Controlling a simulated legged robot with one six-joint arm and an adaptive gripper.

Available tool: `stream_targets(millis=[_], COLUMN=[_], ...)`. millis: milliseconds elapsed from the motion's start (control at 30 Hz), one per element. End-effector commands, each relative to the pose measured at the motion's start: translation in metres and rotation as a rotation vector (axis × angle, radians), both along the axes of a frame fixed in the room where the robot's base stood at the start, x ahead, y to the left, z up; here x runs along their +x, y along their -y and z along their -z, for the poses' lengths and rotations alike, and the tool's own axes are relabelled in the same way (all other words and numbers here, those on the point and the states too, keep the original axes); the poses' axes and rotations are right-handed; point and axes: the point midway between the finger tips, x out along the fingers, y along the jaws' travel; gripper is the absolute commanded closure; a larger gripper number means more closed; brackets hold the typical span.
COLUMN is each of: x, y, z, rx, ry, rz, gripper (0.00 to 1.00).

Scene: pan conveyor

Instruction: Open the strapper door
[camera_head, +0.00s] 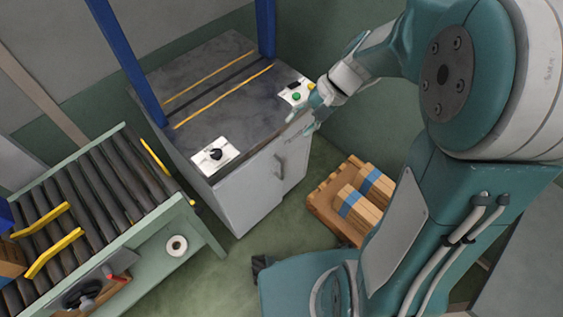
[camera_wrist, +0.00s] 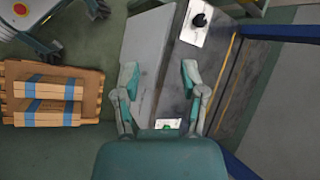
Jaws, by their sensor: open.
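The strapper is a grey cabinet with a dark top (camera_head: 215,95) and blue posts. Its light grey front door (camera_head: 292,155) carries a dark handle (camera_head: 279,166). My gripper (camera_head: 308,118) is above the front top edge, near the right corner, higher than the handle. In the wrist view the open, empty fingers (camera_wrist: 160,72) spread over the edge between the light grey front (camera_wrist: 146,50) and the dark top (camera_wrist: 182,78). The handle cannot be made out there. I cannot tell whether the door is fully closed.
A control panel (camera_head: 296,92) with a green button lies close to my gripper, and a knob panel (camera_head: 215,154) sits at the near left corner. A wooden pallet (camera_head: 325,205) with strapped boards stands right of the cabinet. A roller conveyor (camera_head: 88,200) is at left.

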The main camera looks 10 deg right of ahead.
Motion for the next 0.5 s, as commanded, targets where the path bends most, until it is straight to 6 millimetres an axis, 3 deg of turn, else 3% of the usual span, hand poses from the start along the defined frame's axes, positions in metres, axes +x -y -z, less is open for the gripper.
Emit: stream_targets(millis=[500], x=[0.058], y=[-0.002], z=[0.076], rx=[0.302], ry=[-0.239], rz=[0.214], gripper=[0.46])
